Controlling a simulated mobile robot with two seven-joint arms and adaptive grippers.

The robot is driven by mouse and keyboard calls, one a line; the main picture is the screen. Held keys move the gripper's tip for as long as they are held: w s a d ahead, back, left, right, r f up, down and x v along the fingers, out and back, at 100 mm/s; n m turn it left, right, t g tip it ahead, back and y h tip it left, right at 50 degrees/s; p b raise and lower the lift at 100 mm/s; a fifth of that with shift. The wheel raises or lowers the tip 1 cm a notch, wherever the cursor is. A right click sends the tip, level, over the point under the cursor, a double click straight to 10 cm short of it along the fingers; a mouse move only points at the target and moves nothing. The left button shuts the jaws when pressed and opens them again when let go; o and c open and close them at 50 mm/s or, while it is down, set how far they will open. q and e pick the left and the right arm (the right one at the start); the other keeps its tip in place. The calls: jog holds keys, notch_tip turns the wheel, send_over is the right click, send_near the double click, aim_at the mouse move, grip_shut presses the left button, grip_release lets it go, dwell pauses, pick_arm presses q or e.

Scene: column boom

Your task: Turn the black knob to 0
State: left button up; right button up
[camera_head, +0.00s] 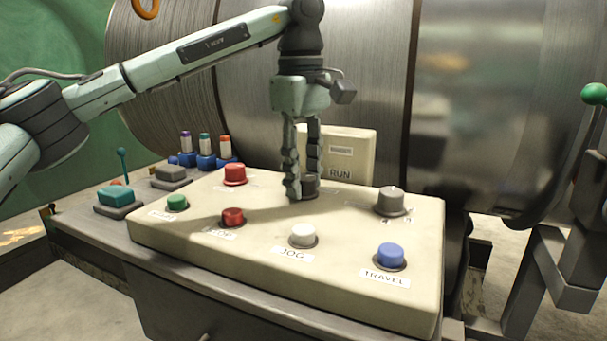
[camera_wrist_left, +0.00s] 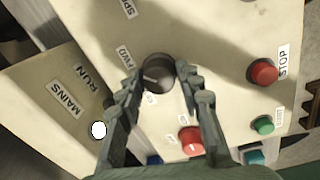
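The black knob (camera_wrist_left: 157,73) is a short dark cylinder with a light line on its top. In the wrist view the line points left and slightly down, between the FWD label and a label below the knob. The fingertips of my left gripper (camera_wrist_left: 161,77) lie close against the knob on both sides, and it looks shut on it. In the head view the left gripper (camera_head: 303,187) points down over the panel, with the knob (camera_head: 309,186) partly hidden between its fingers. My right gripper is not in view.
The cream panel (camera_head: 345,275) also carries a red button (camera_head: 235,174), a grey knob (camera_head: 390,201), a white button (camera_head: 303,235) and a blue button (camera_head: 391,256). An upright RUN box (camera_head: 352,150) stands close behind the gripper. A large metal drum (camera_head: 365,60) is behind.

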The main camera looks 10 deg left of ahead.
pick_arm(q)
jog(key=c, duration=0.6)
jog(key=shift+n, duration=0.4)
jog(key=n+p, duration=0.1)
jog(key=n, duration=0.2)
jog(key=shift+n+p, duration=0.3)
jog(key=shift+p, duration=0.1)
jog(key=shift+n+p, duration=0.4)
jog(key=shift+n, duration=1.8)
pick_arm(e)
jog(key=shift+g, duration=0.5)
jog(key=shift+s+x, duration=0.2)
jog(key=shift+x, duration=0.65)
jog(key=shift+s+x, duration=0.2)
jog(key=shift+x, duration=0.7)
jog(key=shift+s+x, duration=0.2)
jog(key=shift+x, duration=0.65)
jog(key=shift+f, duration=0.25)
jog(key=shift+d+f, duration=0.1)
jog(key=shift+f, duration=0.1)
pick_arm(q)
jog(key=o, duration=1.1)
jog(key=shift+c, duration=0.2)
jog(key=shift+o, duration=0.4)
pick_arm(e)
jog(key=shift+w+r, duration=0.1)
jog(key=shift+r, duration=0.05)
